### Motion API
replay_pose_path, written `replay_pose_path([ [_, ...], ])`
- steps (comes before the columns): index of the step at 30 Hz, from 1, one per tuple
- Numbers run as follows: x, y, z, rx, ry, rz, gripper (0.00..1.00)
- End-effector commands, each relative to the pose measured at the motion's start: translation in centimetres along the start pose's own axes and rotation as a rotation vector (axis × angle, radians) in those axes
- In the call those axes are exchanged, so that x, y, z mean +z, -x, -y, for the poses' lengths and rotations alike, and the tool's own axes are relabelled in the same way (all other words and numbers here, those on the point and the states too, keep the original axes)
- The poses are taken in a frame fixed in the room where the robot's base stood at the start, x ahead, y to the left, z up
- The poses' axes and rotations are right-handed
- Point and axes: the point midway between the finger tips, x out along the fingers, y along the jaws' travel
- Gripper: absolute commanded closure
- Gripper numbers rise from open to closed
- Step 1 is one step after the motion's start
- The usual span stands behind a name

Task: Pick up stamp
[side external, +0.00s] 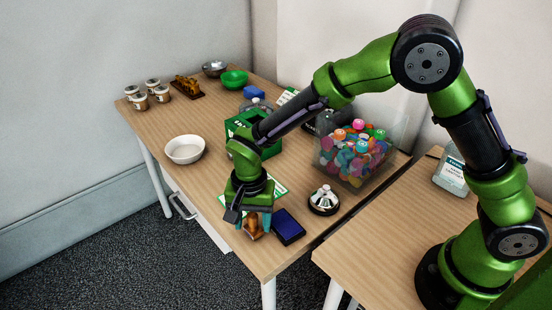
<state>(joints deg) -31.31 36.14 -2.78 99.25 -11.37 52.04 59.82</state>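The stamp (253,228), a small brown wooden-looking piece, is on the table near its front edge in the side external view. My gripper (253,222) points down right over it, with its teal fingertips apart, one to each side of the stamp. I cannot tell whether the fingers touch it or whether it rests on the table. The gripper body hides the stamp's top. A dark blue ink pad (288,227) lies just to the right of the stamp.
A silver bell (324,200) and a clear bin of colourful items (356,152) stand to the right. A green box (240,122) and a green-edged paper (278,190) are behind my gripper. A white bowl (185,149) is at left, with bare wood around it.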

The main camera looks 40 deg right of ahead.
Motion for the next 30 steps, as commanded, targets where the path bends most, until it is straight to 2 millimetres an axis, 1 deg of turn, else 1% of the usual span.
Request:
replay_pose_path([
  [1, 0.0, 0.0, 0.0, 0.0, 0.0, 0.0, 0.53],
  [10, 0.0, 0.1, 0.0, 0.0, 0.0, 0.0, 0.99],
  [20, 0.0, 0.3, 0.0, -0.001, 0.0, 0.0, 1.0],
  [23, 0.0, 0.9, 0.1, -0.002, 0.001, -0.001, 1.0],
  [26, 0.0, 2.0, 0.1, -0.003, 0.001, -0.001, 1.0],
  [29, 0.0, 3.7, 0.1, -0.005, 0.001, -0.002, 1.0],
  [30, 0.2, 3.9, -0.6, 0.0, 0.0, 0.0, 1.0],
])
